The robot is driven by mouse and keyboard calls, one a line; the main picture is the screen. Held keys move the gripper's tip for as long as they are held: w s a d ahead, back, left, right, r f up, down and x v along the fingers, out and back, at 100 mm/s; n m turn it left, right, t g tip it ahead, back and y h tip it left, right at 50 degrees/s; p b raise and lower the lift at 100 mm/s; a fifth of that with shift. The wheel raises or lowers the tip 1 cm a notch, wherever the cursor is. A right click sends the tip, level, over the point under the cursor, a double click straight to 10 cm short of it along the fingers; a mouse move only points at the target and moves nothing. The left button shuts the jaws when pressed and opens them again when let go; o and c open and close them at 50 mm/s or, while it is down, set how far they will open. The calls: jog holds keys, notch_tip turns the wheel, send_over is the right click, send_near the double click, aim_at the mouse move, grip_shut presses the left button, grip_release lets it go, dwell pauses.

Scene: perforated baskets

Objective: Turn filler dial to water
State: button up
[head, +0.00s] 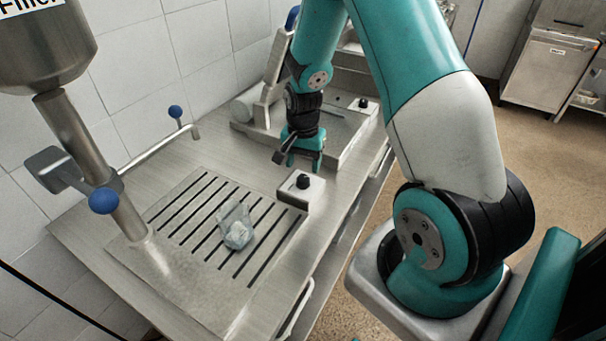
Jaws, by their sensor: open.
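A black dial (303,181) sits on a small steel box (299,197) at the right edge of the slotted drain grate. Its markings are too small to read, so its setting cannot be told. The steel filler (45,45), with part of a "Filler" label, stands at the left. My gripper (303,163) is open and empty, pointing down just behind the dial box. It appears apart from the dial. A second black dial (362,103) is on a steel box farther back to the right of my gripper.
A clear crumpled container (236,228) lies on the drain grate (185,225). A steel machine (262,108) stands behind my gripper.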

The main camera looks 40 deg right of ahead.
aim_at(303, 177)
jog(key=shift+f+p, duration=0.4)
jog(key=shift+f, duration=2.4)
jog(key=c, duration=0.9)
